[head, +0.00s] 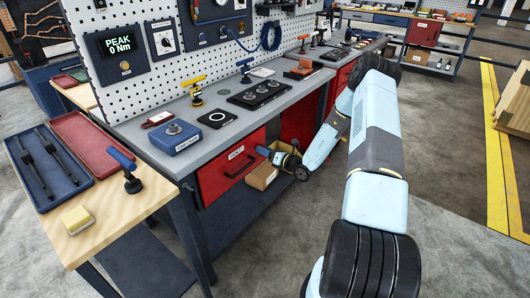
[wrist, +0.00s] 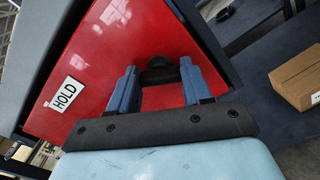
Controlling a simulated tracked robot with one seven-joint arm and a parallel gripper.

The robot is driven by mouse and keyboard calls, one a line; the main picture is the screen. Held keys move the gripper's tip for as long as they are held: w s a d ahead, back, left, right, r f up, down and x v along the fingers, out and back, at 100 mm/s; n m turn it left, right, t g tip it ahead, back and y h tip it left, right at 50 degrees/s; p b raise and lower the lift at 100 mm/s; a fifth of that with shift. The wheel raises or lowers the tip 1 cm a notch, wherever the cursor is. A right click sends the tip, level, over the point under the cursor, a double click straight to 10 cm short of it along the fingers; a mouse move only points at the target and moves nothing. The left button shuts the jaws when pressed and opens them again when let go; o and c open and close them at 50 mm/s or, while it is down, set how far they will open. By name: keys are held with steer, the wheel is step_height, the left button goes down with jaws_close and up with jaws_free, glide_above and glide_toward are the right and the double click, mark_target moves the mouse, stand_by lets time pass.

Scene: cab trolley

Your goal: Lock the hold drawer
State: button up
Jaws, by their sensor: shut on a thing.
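The red hold drawer (head: 215,175) sits under the bench top, with a white label and a black handle on its front. In the wrist view the same red front (wrist: 110,50) carries the HOLD label (wrist: 63,95). A small black knob-like part (wrist: 160,72) stands on the drawer front, to the right of the label. My gripper (wrist: 158,85) has its two blue fingers on either side of this part and is shut on it. In the head view my gripper (head: 264,151) is at the drawer's right end. The drawer looks closed.
A cardboard box (head: 262,177) is just below my gripper; it also shows in the wrist view (wrist: 300,78). The bench top (head: 215,140) above holds a blue box and several tools. A wooden side table (head: 105,215) with trays stands at left.

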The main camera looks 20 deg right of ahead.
steer(key=m, duration=1.1)
steer(key=shift+w+d+f+m, duration=0.1)
steer(key=shift+d+f+m, duration=0.05)
steer(key=shift+d+m, duration=0.15)
steer(key=shift+f, duration=0.1)
stand_by(0.3)
steer(key=o, duration=1.1)
steer(key=shift+a, duration=0.1)
steer(key=shift+c, duration=0.2)
steer(key=v, duration=1.3)
steer(key=shift+s+d, duration=0.2)
steer(key=shift+s, duration=0.15)
